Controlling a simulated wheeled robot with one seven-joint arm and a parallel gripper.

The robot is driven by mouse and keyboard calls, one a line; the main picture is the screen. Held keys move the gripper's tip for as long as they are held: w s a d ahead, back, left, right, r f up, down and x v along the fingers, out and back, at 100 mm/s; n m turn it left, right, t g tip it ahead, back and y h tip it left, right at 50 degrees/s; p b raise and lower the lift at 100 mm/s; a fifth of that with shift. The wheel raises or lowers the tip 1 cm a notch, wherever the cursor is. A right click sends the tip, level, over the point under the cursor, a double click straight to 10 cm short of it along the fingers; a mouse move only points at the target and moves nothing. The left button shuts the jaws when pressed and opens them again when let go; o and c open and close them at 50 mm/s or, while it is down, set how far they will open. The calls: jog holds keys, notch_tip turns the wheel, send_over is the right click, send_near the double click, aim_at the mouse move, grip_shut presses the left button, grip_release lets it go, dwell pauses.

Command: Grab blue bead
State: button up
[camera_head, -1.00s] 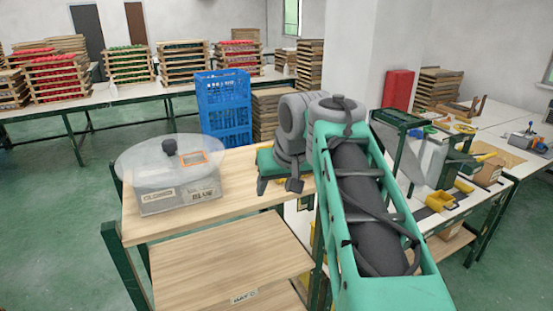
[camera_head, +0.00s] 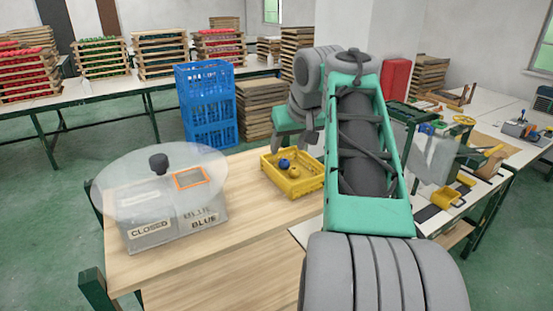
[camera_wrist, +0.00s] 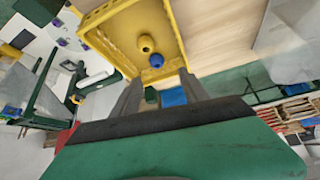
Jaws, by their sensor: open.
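A blue bead (camera_head: 284,163) lies in a shallow yellow tray (camera_head: 317,186) on the wooden table. A yellow bead (camera_head: 293,170) lies beside it. The wrist view also shows the blue bead (camera_wrist: 156,61), the yellow bead (camera_wrist: 146,43) and the tray (camera_wrist: 103,42). My gripper (camera_head: 290,155) is open and empty, behind and above the tray in the head view. In the wrist view my fingers (camera_wrist: 160,78) point towards the tray, with the blue bead ahead of the gap and nearer to them than the yellow bead. I see no contact with the bead.
A grey box (camera_head: 155,238) labelled "CLOSED" and "BLUE" stands left of the tray, under a clear disc (camera_head: 120,185) with a dark knob and an orange-framed opening. Blue crates (camera_head: 207,105) stand behind the table. The tabletop between box and tray is clear.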

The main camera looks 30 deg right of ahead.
aim_at(285, 162)
jog(key=x, duration=0.7)
jog(key=shift+s+d+f+p, duration=0.15)
jog(key=shift+s+f+p, duration=0.1)
jog(key=shift+s+p, duration=0.1)
grip_shut()
